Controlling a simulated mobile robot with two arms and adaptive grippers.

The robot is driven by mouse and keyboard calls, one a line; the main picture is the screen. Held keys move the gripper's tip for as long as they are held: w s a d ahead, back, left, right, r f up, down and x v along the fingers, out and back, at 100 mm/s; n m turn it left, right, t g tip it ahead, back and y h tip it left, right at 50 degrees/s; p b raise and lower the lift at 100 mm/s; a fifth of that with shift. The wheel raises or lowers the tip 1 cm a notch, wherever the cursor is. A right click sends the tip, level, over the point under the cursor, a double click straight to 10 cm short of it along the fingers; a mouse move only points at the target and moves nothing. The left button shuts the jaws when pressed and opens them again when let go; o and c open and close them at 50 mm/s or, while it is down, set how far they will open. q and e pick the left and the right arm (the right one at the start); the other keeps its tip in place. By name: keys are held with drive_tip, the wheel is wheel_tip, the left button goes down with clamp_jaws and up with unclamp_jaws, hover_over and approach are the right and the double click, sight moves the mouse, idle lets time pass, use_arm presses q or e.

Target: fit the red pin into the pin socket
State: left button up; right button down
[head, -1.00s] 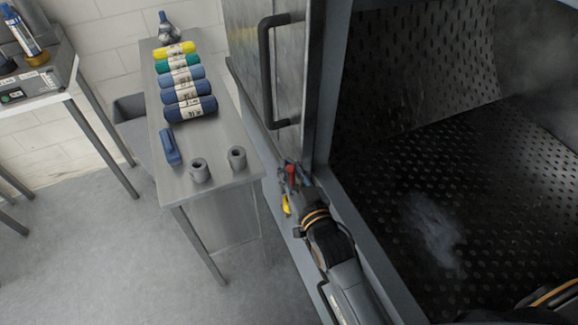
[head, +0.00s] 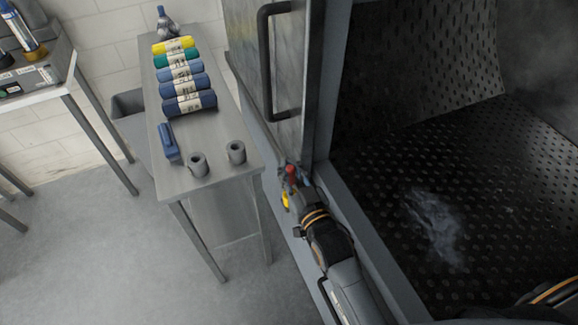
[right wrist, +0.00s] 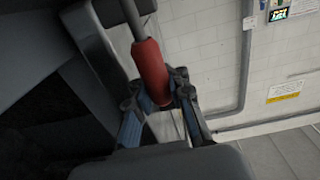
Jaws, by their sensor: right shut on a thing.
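The red pin (head: 290,170) is in my right gripper (head: 291,181), at the edge of the washer's door frame, just below the black door handle. In the right wrist view the pin shows as a red grip (right wrist: 150,68) with a thin grey shaft (right wrist: 131,18) running up from it. The right fingers (right wrist: 160,96) are shut around the lower end of the red grip. I cannot make out the pin socket; the gripper and frame may hide it. A small yellow part (head: 285,200) shows beside the right gripper. My left gripper is out of view.
The washer door (head: 262,70) with its black handle (head: 266,60) stands left of the opening. The dark perforated chamber (head: 460,170) is to the right. A steel table (head: 215,112) at left bears rolled cloths (head: 180,72), a blue tool (head: 168,143) and two grey cups (head: 198,165).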

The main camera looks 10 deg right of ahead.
drive_tip(key=shift+f, duration=0.25)
drive_tip(key=c, duration=1.1)
unclamp_jaws()
drive_tip(key=shift+a, duration=0.1)
drive_tip(key=shift+c, duration=0.2)
drive_tip(key=shift+s, duration=0.2)
drive_tip(key=s+d, duration=0.2)
drive_tip(key=s, duration=0.9)
drive_tip(key=shift+s+d, duration=0.15)
drive_tip(key=shift+s, duration=0.1)
